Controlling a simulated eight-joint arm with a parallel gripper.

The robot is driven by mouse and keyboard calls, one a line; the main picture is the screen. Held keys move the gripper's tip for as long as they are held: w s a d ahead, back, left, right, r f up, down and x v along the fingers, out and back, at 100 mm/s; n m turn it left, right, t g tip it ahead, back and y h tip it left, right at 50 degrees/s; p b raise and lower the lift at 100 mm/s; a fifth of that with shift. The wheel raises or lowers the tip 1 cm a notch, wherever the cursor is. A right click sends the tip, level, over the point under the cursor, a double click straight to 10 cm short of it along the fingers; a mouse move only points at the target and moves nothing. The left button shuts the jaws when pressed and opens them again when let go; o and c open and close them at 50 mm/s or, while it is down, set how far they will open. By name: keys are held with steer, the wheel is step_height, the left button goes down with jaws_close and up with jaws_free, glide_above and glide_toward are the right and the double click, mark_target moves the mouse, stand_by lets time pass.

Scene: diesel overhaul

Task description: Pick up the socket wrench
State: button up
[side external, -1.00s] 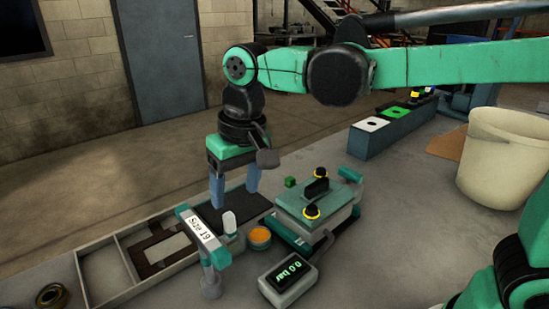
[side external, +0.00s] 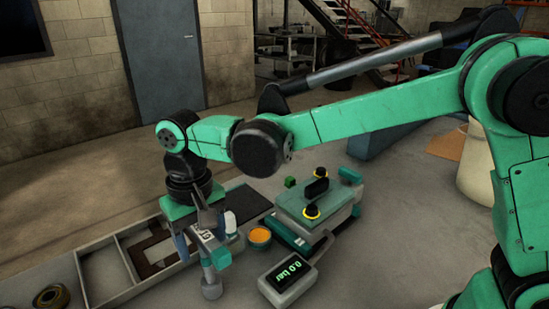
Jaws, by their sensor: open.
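The socket wrench (side external: 211,287) stands upright at the front of the long tray, its grey round end low and its teal handle and white size label above. My gripper (side external: 203,250) is now down over the wrench's upper part, jaws open. One blue finger shows to the left of the handle; the other is mostly hidden. The gripper covers much of the handle and label. I cannot tell whether the fingers touch the wrench.
A compartment tray (side external: 113,297) lies behind and to the left. A white container (side external: 230,222) and an orange-topped tin (side external: 259,236) stand close to the right. Farther right are a pressure display (side external: 288,278) and a teal device (side external: 335,197) with yellow-ringed knobs.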

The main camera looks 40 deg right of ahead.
jaws_close()
stand_by(1.4)
